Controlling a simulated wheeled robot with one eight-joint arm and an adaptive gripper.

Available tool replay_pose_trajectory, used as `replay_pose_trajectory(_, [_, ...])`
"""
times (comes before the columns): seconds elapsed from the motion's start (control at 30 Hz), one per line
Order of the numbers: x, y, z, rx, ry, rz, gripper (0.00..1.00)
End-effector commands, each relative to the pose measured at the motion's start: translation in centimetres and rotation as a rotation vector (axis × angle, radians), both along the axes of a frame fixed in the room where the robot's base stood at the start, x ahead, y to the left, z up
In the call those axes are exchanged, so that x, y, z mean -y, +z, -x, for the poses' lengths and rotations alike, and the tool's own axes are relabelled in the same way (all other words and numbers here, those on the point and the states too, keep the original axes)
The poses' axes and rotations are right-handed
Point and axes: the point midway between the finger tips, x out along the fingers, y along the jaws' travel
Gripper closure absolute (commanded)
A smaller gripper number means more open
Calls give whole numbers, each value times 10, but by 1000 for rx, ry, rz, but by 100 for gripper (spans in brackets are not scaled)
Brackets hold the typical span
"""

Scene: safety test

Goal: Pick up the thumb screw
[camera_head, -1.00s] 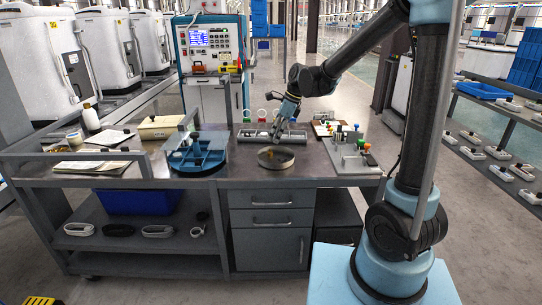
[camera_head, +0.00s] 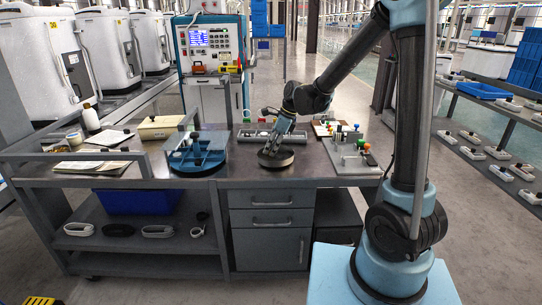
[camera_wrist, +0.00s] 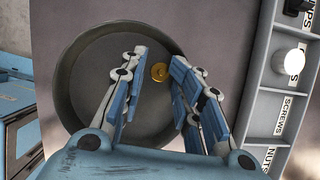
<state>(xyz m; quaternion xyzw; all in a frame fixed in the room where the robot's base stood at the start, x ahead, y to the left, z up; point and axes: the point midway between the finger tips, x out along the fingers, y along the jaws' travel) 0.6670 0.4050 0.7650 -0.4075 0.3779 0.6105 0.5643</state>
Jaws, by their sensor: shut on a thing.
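The thumb screw (camera_wrist: 159,72) is a small round brass-coloured piece with a dark centre, seen in the wrist view. It lies between the fingers of my gripper (camera_wrist: 160,62), close to the right finger. My gripper is shut on it, inside the round grey dish (camera_wrist: 75,75). In the head view my gripper (camera_head: 269,151) reaches down into the dish (camera_head: 277,161) on the workbench. The screw is too small or hidden to make out there.
A blue compartment tray (camera_head: 205,165) stands left of the dish on the bench (camera_head: 250,178). A grey board with coloured knobs (camera_head: 348,158) stands to the right. A labelled sorting tray (camera_wrist: 262,110) lies close beside the dish. Bare bench shows between these.

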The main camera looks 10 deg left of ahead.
Motion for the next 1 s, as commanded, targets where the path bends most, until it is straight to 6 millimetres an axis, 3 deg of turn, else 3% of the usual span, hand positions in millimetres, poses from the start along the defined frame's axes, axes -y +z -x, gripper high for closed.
replay_pose_trajectory(0.03, [0,0,0,0,0,0,88])
replay_pose_trajectory(0.1, [0,0,0,0,0,0,100])
replay_pose_trajectory(0.67, [0,4,0,1,0,-1,100])
replay_pose_trajectory(0.87, [0,24,0,1,0,-1,100])
replay_pose_trajectory(1.0, [0,52,0,0,-1,-1,100])
